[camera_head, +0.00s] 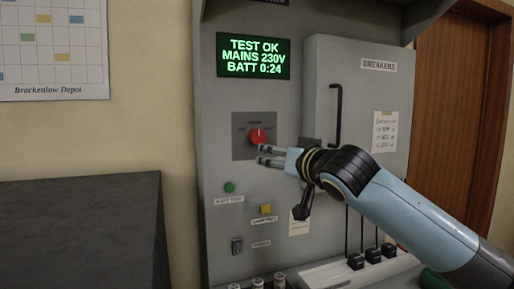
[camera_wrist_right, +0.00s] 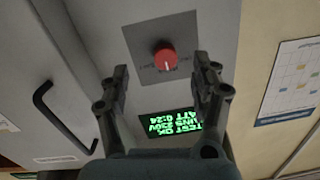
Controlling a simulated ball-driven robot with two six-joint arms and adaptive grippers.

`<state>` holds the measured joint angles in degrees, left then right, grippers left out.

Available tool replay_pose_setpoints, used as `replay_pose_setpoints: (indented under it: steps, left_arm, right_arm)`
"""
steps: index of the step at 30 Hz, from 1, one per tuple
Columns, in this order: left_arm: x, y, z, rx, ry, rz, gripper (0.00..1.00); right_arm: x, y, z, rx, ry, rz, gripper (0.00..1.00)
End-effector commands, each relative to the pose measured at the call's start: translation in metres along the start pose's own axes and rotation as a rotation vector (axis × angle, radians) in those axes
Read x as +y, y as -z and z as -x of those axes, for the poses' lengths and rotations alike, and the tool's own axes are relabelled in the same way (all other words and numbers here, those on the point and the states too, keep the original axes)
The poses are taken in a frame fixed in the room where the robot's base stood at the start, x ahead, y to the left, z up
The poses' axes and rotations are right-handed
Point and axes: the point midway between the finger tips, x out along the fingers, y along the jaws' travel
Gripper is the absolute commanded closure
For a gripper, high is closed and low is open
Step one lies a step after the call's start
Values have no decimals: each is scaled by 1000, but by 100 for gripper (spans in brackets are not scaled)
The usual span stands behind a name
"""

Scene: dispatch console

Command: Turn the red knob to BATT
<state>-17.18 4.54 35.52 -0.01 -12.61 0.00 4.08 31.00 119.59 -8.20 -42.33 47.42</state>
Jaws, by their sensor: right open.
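The red knob (camera_head: 257,136) sits on a dark square plate on the grey console, below the green display. Its white mark looks roughly upright in the head view; the labels around it are too small to read. My right gripper (camera_head: 262,154) is open and empty, its fingers pointing at the panel just below and in front of the knob. In the right wrist view the knob (camera_wrist_right: 165,58) shows between the open fingertips of the gripper (camera_wrist_right: 162,66), apart from both. My left gripper is not in view.
The display (camera_head: 253,57) reads TEST OK, MAINS 230V, BATT 0:24. A green button (camera_head: 229,187) and a yellow button (camera_head: 265,208) sit below the knob. A breaker cabinet door with a black handle (camera_head: 336,115) stands to the right. A dark grey block (camera_head: 80,230) stands at left.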

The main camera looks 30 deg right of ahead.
Motion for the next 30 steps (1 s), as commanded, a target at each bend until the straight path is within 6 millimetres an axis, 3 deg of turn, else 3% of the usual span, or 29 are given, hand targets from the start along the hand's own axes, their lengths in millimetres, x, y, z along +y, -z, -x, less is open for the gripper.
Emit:
replay_pose_setpoints:
  steps: [1,4,8,15,21,30]
  left_arm:
    - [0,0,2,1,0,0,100]
    - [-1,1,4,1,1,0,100]
    - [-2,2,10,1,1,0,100]
    - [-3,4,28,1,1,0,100]
    - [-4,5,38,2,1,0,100]
    - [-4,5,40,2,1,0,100]
  right_arm:
    - [-2,17,-2,32,11,-10,36]
    - [-4,31,-7,63,23,-25,36]
    - [-5,34,-21,65,24,-31,36]
    - [-6,38,-70,63,23,-31,36]
    - [-7,38,-100,63,24,-27,36]
    - [-7,36,-112,62,25,-25,36]
